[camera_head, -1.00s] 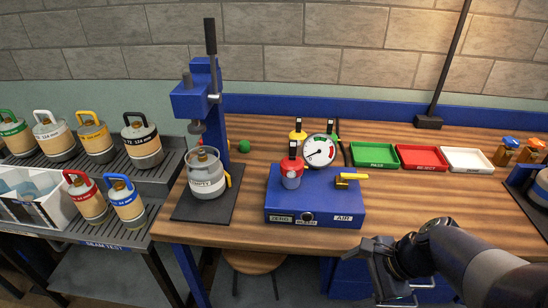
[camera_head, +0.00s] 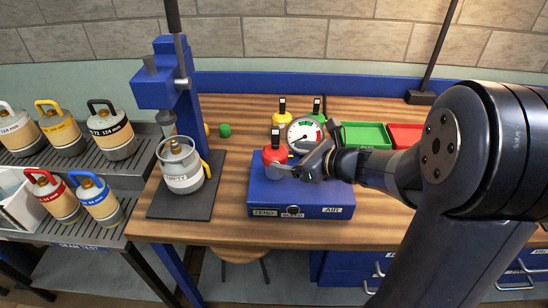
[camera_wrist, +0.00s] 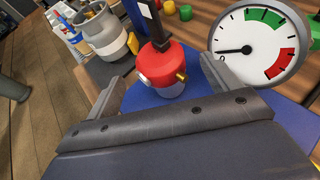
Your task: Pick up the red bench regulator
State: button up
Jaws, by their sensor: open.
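The red bench regulator (camera_head: 270,156) stands upright on the blue box (camera_head: 300,207). It has a red body, a black top piece and a pale lower part. In the wrist view the regulator (camera_wrist: 170,66) shows between my two finger tips, with a small brass fitting on its side. My gripper (camera_head: 288,172) is open at the regulator's right front side, with a finger to either side in the wrist view (camera_wrist: 160,86). I cannot tell whether a finger touches it. My gripper hides part of its lower body and the box top.
A round gauge (camera_head: 304,135) stands close behind the gripper. Yellow (camera_head: 282,119) and green (camera_head: 318,116) regulators stand behind it. A grey canister (camera_head: 181,168) sits under the blue press (camera_head: 160,90) at left. Green (camera_head: 365,136) and red (camera_head: 404,136) trays lie at right.

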aim_at(275, 154)
jog(key=shift+p+x, duration=0.4)
jog(key=shift+x, duration=2.6)
jog(key=c, duration=1.3)
